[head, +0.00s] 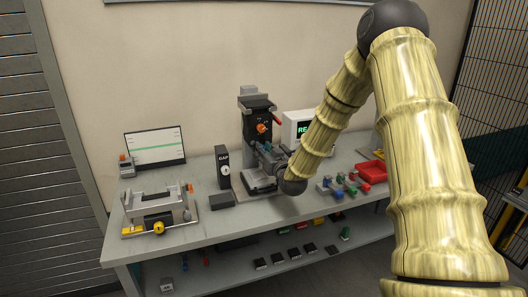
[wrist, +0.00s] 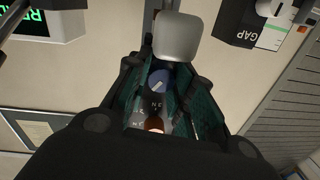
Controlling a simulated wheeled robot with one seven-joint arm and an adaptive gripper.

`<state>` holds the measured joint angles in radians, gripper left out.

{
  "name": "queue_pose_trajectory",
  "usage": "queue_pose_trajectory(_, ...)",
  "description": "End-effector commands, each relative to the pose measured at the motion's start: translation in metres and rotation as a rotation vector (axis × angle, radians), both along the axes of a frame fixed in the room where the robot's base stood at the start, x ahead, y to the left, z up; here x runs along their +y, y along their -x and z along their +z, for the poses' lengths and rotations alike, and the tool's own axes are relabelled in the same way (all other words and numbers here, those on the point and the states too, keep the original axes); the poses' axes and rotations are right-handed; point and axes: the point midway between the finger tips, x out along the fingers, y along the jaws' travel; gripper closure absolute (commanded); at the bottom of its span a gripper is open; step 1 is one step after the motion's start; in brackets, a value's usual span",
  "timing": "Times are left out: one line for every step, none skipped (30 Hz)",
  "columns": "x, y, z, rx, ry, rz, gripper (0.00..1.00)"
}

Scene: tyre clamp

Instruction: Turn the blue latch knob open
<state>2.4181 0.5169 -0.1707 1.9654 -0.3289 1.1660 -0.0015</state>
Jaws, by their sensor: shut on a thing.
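The blue latch knob (wrist: 159,81) shows in the wrist view between the green-padded fingers of my gripper (wrist: 161,88), with a pale mark across its face. My gripper is shut on the knob. In the head view my gripper (head: 267,158) is at the front of the dark clamp machine (head: 256,104), and the knob cannot be made out there. An orange knob (head: 261,128) sits higher on the machine. A light grey rounded block (wrist: 180,37) is just beyond the fingertips in the wrist view.
A black GAP box (head: 223,166) stands left of the machine and a display (head: 297,128) right of it. A grey fixture (head: 158,207), coloured blocks (head: 338,187) and a red tray (head: 372,171) share the bench (head: 215,226). The front bench strip is mostly clear.

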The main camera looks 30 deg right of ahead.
Motion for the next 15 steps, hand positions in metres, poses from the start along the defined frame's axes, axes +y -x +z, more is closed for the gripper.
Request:
queue_pose_trajectory(-0.0002, 0.0000, 0.0001, 0.000, 0.000, 0.000, 1.00)
queue_pose_trajectory(-0.0002, 0.0000, 0.0000, 0.000, 0.001, 0.000, 1.00)
queue_pose_trajectory(-0.0002, 0.0000, -0.0002, 0.001, 0.005, 0.000, 1.00)
queue_pose_trajectory(-0.0001, 0.0000, -0.0005, 0.003, 0.011, 0.000, 1.00)
queue_pose_trajectory(-0.0001, 0.0000, -0.0008, 0.004, 0.019, 0.000, 1.00)
queue_pose_trajectory(-0.0001, 0.0000, -0.0013, 0.008, 0.032, 0.000, 1.00)
queue_pose_trajectory(0.0002, 0.0000, -0.0016, 0.011, 0.046, 0.000, 1.00)
queue_pose_trajectory(0.0006, -0.0002, -0.0017, 0.014, 0.060, 0.002, 1.00)
queue_pose_trajectory(0.0009, -0.0004, -0.0020, 0.020, 0.085, 0.002, 1.00)
queue_pose_trajectory(0.0007, -0.0002, -0.0022, 0.025, 0.102, 0.001, 1.00)
queue_pose_trajectory(0.0006, -0.0001, -0.0023, 0.029, 0.121, 0.001, 1.00)
queue_pose_trajectory(0.0009, -0.0003, -0.0023, 0.034, 0.145, 0.001, 1.00)
queue_pose_trajectory(0.0009, -0.0003, -0.0024, 0.039, 0.163, 0.001, 1.00)
queue_pose_trajectory(0.0009, -0.0003, -0.0024, 0.043, 0.180, 0.002, 1.00)
queue_pose_trajectory(0.0008, -0.0001, -0.0025, 0.049, 0.205, 0.001, 1.00)
